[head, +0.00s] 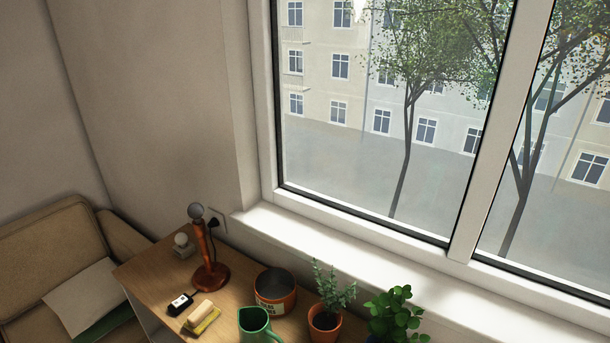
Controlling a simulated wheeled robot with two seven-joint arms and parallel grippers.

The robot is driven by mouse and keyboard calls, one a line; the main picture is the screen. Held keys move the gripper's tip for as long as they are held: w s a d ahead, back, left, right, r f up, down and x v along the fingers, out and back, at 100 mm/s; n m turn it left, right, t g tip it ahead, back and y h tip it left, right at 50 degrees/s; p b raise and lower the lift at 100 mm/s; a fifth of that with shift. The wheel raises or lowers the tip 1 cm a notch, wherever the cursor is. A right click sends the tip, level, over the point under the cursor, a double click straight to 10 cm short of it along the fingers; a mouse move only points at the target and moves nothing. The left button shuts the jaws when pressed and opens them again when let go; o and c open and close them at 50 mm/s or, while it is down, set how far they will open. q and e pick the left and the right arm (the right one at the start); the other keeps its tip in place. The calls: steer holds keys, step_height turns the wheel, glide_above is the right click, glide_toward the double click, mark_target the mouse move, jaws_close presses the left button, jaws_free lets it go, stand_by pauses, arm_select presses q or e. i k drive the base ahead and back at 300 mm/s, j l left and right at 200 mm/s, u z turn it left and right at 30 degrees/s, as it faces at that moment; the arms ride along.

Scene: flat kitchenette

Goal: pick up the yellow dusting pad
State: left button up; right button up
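A yellow pad (208,323) lies near the front edge of the wooden tabletop, left of the green jug. A cream, rounded block (200,310) rests on or against it, and I cannot tell whether the two are one piece. The block hides part of the pad. Neither of my grippers shows in the head view.
A black and white device (180,304) lies left of the pad. A brown stand (210,272), an orange tin (275,290), a green jug (255,325) and potted plants (326,316) crowd the table (150,270). A sofa (50,245) stands left; a window sill (345,255) runs behind.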

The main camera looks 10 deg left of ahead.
mark_target(206, 314)
steer(key=j+u, duration=0.85)
steer(key=l+z, duration=0.1)
steer(key=z, duration=2)
steer(key=u, duration=2.1)
steer(key=i+j+z, duration=0.15)
steer(key=j+z, duration=0.3)
steer(key=j, duration=0.45)
steer(key=j+z, duration=0.4)
steer(key=j, duration=0.5)
